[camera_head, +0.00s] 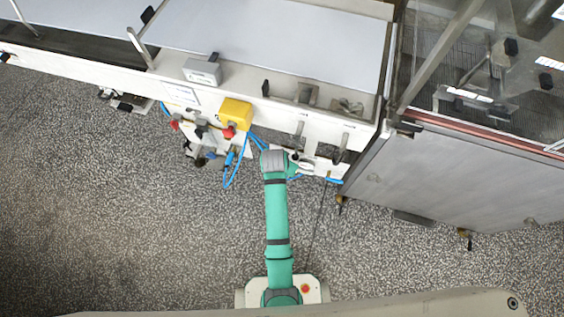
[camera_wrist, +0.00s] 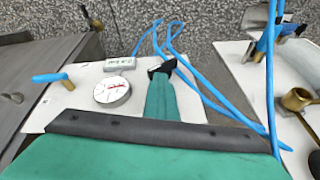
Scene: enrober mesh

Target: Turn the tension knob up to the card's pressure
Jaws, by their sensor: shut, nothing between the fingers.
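In the wrist view a round gauge (camera_wrist: 112,91) with a white face and red markings sits on a white panel (camera_wrist: 82,100). A small pale card or display (camera_wrist: 119,63) stands beside it; its writing is too small to read surely. My gripper (camera_wrist: 162,70) is shut, its dark tip over the panel's edge, to the right of the gauge. I cannot tell any tension knob apart from the dark tip; it may be hidden there. In the head view the gauge (camera_head: 306,163) shows small, just right of my arm's end, and my gripper is mostly hidden.
A blue-handled valve (camera_wrist: 50,77) stands left of the gauge. Blue hoses (camera_wrist: 200,85) loop close to my gripper's right. A yellow box with a red button (camera_head: 235,113) is up left of my arm. A grey cabinet (camera_head: 460,180) stands right. The speckled floor (camera_head: 130,200) is open at left.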

